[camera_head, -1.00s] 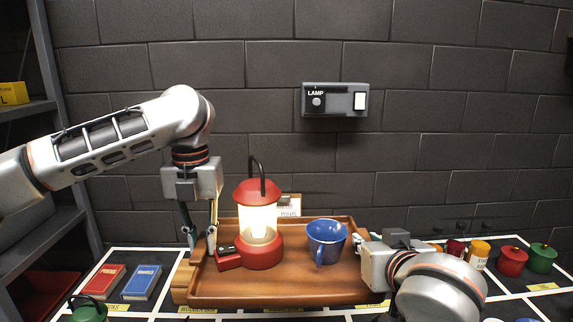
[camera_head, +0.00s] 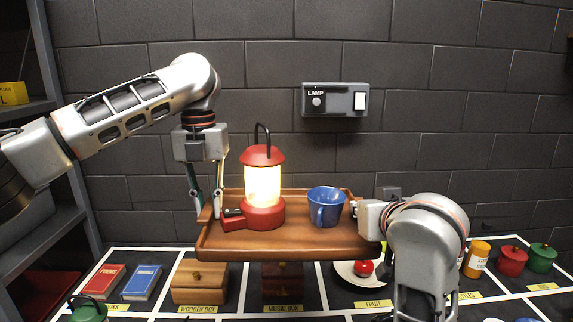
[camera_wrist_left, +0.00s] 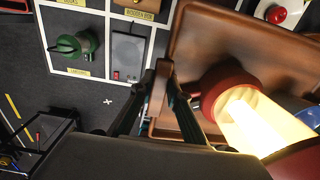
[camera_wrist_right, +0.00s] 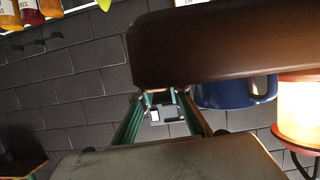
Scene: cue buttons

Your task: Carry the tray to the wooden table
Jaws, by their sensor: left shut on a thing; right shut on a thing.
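The brown wooden tray (camera_head: 290,240) is held up level above the marked table in the head view. A lit red lantern (camera_head: 263,188) and a blue mug (camera_head: 326,205) stand on it. My left gripper (camera_head: 209,212) is shut on the tray's left rim; the left wrist view shows its fingers (camera_wrist_left: 158,88) at the tray edge (camera_wrist_left: 185,50). My right gripper (camera_head: 358,222) is shut on the tray's right side, its fingertips partly hidden. The right wrist view shows the tray's edge (camera_wrist_right: 200,50) above the fingers (camera_wrist_right: 160,95). No separate wooden table is clearly visible.
Below, a black table with white-lined cells holds a red book (camera_head: 98,281), a blue book (camera_head: 142,282), a wooden box (camera_head: 200,282) and a plate of fruit (camera_head: 350,272). A lamp switch box (camera_head: 335,100) is on the brick wall behind. Grey shelving (camera_head: 60,170) stands left.

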